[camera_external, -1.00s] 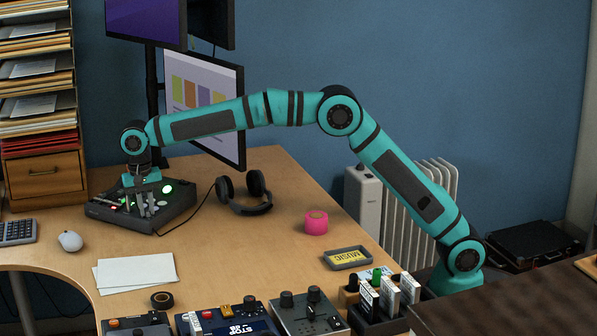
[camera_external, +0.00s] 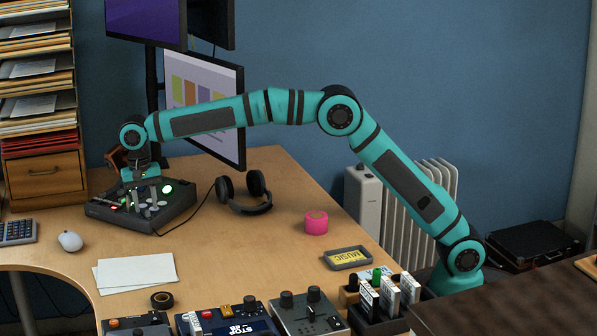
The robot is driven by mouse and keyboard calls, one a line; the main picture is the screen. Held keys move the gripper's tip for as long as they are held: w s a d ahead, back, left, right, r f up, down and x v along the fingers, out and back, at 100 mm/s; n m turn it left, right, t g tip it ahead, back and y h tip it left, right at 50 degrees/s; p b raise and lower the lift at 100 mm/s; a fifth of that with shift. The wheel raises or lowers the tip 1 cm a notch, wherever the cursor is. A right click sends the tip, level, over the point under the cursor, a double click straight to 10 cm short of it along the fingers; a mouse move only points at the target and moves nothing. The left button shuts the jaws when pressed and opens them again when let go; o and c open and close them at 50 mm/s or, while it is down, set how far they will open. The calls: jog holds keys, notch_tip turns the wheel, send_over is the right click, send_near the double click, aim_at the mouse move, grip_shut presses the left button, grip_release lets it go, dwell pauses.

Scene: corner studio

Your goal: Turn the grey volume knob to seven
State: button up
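A dark control box (camera_external: 177,208) with lit green and red buttons sits at the back left of the desk. My gripper (camera_external: 150,203) points down over the middle of its top panel, with the fingertips at or very close to the controls. Pale grey parts show around the fingertips. I cannot make out which of them is the grey volume knob, or whether the fingers are closed on it. The knob's pointer and any numbers are too small or hidden to read.
Black headphones (camera_external: 245,193) lie just right of the box, with a cable beside it. A mouse (camera_external: 70,241), paper sheets (camera_external: 135,273) and a pink tape roll (camera_external: 316,222) are on the desk. A monitor (camera_external: 205,110) stands behind my arm. Several devices line the front edge.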

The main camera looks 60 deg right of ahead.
notch_tip(320, 180, up, 16)
jog(key=shift+w+a, duration=0.25)
jog(key=shift+a, duration=0.05)
dwell(0.5)
